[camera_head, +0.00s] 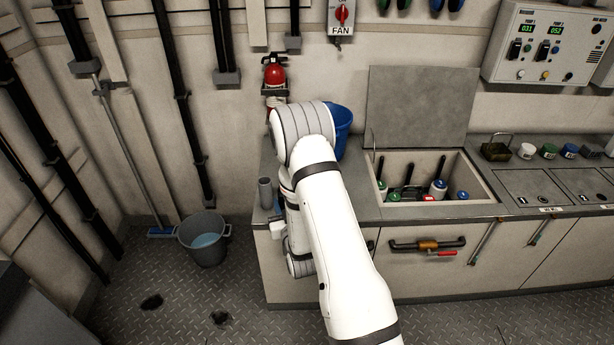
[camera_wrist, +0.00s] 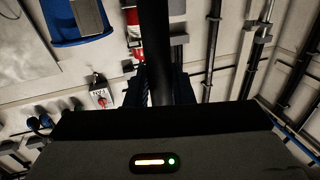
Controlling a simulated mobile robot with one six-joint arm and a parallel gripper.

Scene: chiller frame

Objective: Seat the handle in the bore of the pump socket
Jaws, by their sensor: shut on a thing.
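My gripper (camera_wrist: 160,86) shows in the wrist view, with its two dark fingers shut on a long dark bar, which I take to be the handle (camera_wrist: 154,45). The bar runs from between the fingers up out of the top of that view. In the head view my white arm hides most of the gripper and the handle. A short grey upright cylinder (camera_head: 265,192), possibly the pump socket, stands at the left end of the counter.
An open bin (camera_head: 430,202) with bottles is set in the counter (camera_head: 480,208) to the right. A grey bucket (camera_head: 204,240) stands on the floor at left.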

